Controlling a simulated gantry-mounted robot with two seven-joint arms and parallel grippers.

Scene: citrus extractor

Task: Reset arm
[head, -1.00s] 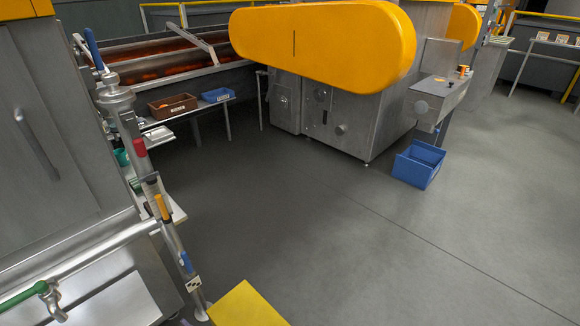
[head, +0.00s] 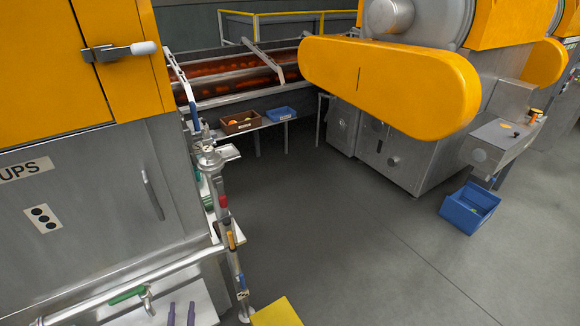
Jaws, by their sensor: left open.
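My left gripper (head: 181,310) shows at the bottom edge as two dark purple fingers pointing up. They stand apart, open, with nothing visible between them. They appear in front of the pale panel (head: 206,300) below the grey cabinet. The rest of the left arm is out of frame. My right gripper is not in view.
A grey cabinet (head: 80,195) with yellow upper doors (head: 50,65) fills the left. A horizontal pipe (head: 120,280) with a green-handled valve (head: 127,296) runs beside the fingers. A yellow surface (head: 277,314) is at the bottom. A blue crate (head: 470,214) stands right; the middle floor is clear.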

